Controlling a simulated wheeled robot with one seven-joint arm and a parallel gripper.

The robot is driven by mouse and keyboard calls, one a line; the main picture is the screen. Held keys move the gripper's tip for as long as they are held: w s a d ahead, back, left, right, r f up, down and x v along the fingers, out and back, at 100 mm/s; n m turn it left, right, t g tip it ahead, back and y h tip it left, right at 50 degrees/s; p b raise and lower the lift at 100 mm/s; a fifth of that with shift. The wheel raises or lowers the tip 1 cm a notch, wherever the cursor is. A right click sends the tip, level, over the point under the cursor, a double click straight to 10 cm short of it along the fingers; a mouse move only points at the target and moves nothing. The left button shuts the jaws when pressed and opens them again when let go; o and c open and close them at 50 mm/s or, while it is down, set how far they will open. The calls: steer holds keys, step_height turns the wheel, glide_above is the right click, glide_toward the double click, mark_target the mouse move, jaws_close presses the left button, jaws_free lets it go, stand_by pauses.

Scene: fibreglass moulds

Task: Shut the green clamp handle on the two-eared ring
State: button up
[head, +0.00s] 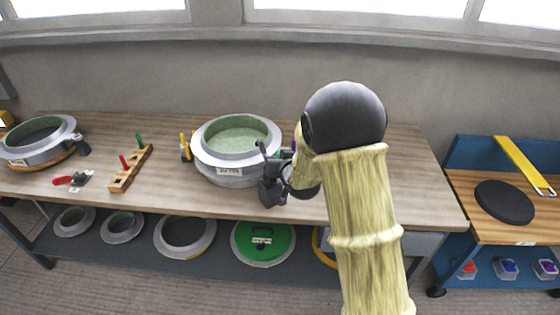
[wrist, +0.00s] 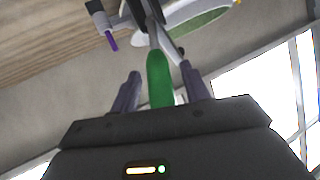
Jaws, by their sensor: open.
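The large grey ring mould (head: 228,171) with a green inside stands on the wooden bench, with clamps at its sides. My gripper (head: 272,183) is at the ring's right front edge. In the wrist view the green clamp handle (wrist: 159,78) lies between the two open fingers of my gripper (wrist: 161,74), with a gap on each side. The handle runs up to a grey metal clamp arm by the ring's rim (wrist: 195,18). In the head view my arm and gripper hide most of this clamp.
A purple handle (wrist: 111,41) is close by, left of the green one. Yellow handles (head: 185,146) stand at the ring's left. A wooden rack (head: 131,168), a red-handled clamp (head: 63,180) and another ring mould (head: 38,153) are further left. The bench is clear right of my arm.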

steer(key=b+v, duration=0.2)
steer(key=v, duration=1.5)
steer(key=shift+s+b, duration=0.2)
steer(key=shift+b, duration=0.2)
steer(key=shift+r, duration=0.1)
steer(key=c, duration=0.4)
steer(key=shift+d+f, duration=0.2)
steer(key=c, duration=0.3)
steer(key=s+d+f+g+h, duration=0.2)
steer(key=d+f, duration=0.1)
steer(key=s+d+f+g+h, duration=0.1)
steer(key=s+d+f+g, duration=0.1)
steer(key=shift+s+f+m, duration=0.15)
steer(key=shift+m, duration=0.15)
jaws_close()
steer(key=s+d+f+g, duration=0.2)
steer(key=s+g, duration=0.1)
steer(key=s, duration=0.2)
steer(key=s+d+f+g+h, duration=0.1)
steer(key=s+f+g, duration=0.1)
steer(key=s, duration=0.3)
steer(key=shift+d+g, duration=0.35)
steer(key=shift+g, duration=0.25)
